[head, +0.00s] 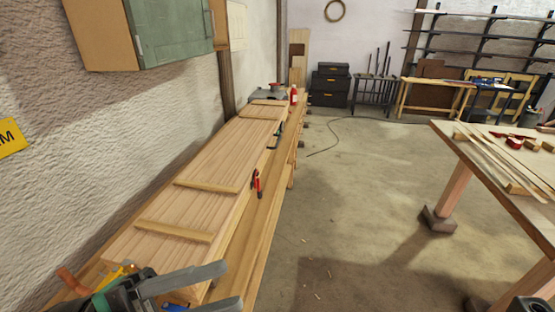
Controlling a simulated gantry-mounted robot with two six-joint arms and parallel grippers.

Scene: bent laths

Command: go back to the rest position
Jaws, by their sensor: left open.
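My left gripper (228,286) is at the bottom of the head view, in front of the near end of the long workbench. Its two grey fingers are spread apart, and I see nothing between them. A dark part at the bottom right corner may belong to my right arm, but no right gripper fingers show. Several thin bent laths (497,160) lie on the table at the right, far from my left gripper.
A long wooden bench (262,235) runs along the left wall, carrying wide boards (206,183) and a red-handled tool (257,184). The right table (536,213) stands on wooden legs. The concrete floor between them is mostly clear. A green cabinet (172,30) hangs at upper left.

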